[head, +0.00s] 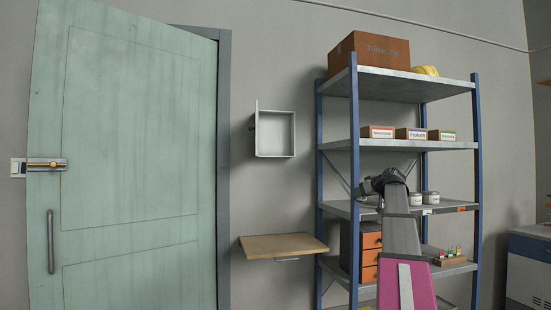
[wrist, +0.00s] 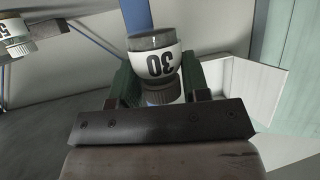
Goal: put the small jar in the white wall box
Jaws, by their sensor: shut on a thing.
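The small jar (wrist: 153,62) is white with a dark number 30 on its side, which appears upside down in the wrist view. My gripper (wrist: 157,86) is shut on it, with a finger at either side. In the head view my gripper (head: 371,187) is by the shelf rack at the middle shelf level, partly hidden by my arm, and the held jar cannot be made out. The white wall box (head: 289,134) hangs on the wall between door and rack, its front open and its flap swung out at the left. White panels, apparently the box (wrist: 245,90), show in the wrist view.
A blue-post rack (head: 353,150) stands right of the box. Two other jars (head: 415,198) sit on its middle shelf. A wooden wall shelf (head: 283,246) juts out below the box. A green door (head: 130,150) is at left. The space before the box looks clear.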

